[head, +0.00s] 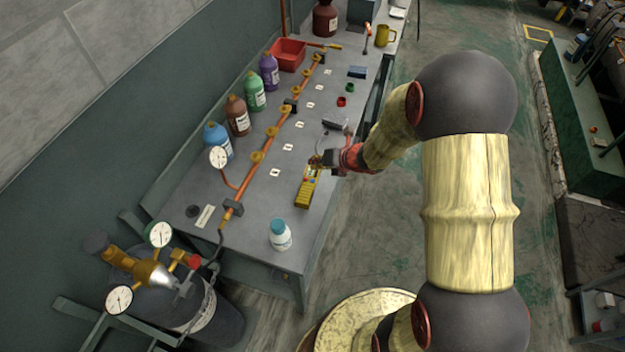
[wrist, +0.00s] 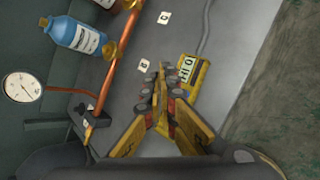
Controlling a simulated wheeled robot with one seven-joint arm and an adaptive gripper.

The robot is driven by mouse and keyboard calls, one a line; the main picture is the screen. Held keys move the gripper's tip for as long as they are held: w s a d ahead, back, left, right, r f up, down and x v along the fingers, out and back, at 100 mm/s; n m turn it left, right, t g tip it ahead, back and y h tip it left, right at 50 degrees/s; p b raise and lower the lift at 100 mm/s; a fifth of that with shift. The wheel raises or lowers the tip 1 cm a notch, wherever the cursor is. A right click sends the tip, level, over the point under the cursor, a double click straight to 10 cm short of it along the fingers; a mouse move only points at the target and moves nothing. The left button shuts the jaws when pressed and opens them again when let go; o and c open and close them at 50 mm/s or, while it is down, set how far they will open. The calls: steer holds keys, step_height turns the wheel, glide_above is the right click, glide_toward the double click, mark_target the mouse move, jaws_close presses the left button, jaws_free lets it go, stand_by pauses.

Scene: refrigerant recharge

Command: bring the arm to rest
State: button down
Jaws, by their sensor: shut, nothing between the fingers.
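My gripper (head: 318,161) is above the grey workbench (head: 262,217), near its right edge, at the end of my outstretched arm. In the wrist view my gripper (wrist: 161,72) has its fingers together with nothing between them. A yellow handheld meter (head: 307,188) lies on the bench just below my gripper. In the wrist view the meter (wrist: 187,70) is right beside the fingertips and partly hidden behind the fingers. I cannot tell whether the fingers touch it.
Blue (head: 217,138), brown (head: 237,115), green (head: 254,92) and purple (head: 269,70) bottles stand along the wall behind a copper pipe (head: 270,150). A white bottle (head: 280,235) stands at the near end. A gas cylinder (head: 215,322) with gauges is at lower left.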

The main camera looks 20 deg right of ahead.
stand_by(0.4)
steer(key=shift+s+a+r+n, duration=0.1)
steer(key=shift+a+n, duration=0.15)
steer(key=shift+n, duration=0.75)
steer(key=s+a+r+n+g+y+b, duration=0.1)
steer(key=s+a+r+n+g, duration=0.2)
steer(key=s+n, duration=0.65)
steer(key=s+a+r+n+g+y, duration=0.1)
steer(key=s+a+r+n+g, duration=0.25)
steer(key=s+n, duration=0.65)
steer(key=s+d+r+n+t+h+b, duration=0.2)
steer(key=s+d+r+n+h, duration=0.1)
steer(key=s+r+n, duration=0.2)
steer(key=s+d+r+n+t+h+b, duration=0.2)
steer(key=s+r+n, duration=0.3)
steer(key=r+n, duration=0.5)
steer(key=shift+s+d+n+h+b, duration=0.25)
steer(key=shift+d+n+h+b, duration=0.45)
steer(key=shift+n, duration=0.55)
